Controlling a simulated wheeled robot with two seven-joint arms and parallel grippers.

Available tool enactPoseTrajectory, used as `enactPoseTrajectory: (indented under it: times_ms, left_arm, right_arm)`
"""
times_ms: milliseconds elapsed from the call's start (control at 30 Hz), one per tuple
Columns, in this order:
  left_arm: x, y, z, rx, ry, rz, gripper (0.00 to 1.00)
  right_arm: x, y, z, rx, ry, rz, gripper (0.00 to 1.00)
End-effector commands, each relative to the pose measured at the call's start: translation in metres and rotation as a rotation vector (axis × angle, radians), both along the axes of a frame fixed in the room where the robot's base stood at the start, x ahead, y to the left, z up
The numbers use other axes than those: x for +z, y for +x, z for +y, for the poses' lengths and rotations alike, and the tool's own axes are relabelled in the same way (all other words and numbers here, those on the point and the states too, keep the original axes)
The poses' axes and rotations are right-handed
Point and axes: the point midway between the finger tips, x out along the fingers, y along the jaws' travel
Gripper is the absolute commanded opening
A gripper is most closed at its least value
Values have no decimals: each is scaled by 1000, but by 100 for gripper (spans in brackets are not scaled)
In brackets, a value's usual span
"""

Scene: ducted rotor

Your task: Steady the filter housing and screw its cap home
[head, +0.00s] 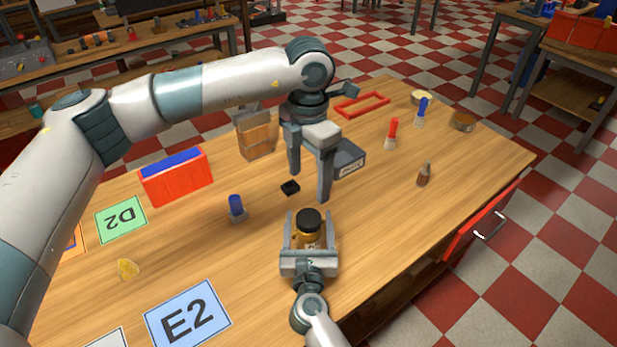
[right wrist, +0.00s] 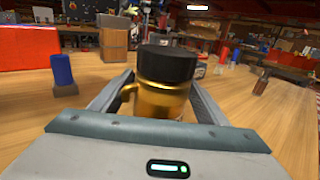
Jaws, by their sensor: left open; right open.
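The filter housing (head: 308,238) is a gold, upright body standing on the table near its front edge; the right wrist view shows it large (right wrist: 163,98), with a small side port at its left. Its black cap (head: 309,217) sits on top, also seen in the right wrist view (right wrist: 167,64); I cannot tell how far it is screwed on. My right gripper (head: 310,224) is open, a finger on each side of the housing, with gaps showing. My left gripper (head: 310,185) is open and empty, pointing down above and behind the cap.
A blue-topped piece (head: 236,205) on a grey base and a small black block (head: 290,188) lie nearby. The front-left table holds flat cards.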

Motion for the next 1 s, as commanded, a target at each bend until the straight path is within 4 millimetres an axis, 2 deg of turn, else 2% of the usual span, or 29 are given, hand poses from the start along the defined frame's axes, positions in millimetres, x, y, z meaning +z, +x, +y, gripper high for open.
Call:
enactPoseTrajectory:
  times_ms: [267, 800, 1000]
  left_arm:
    - [2, 0, 0, 0, 0, 0, 68]
    - [-10, 0, 0, 0, 0, 0, 68]
    - [-14, 0, 0, 0, 0, 0, 68]
  right_arm:
    - [-1, -36, 0, 0, 1, 2, 68]
    - [-2, -141, 0, 0, 0, 2, 68]
    - [-1, -162, 1, 1, -1, 0, 68]
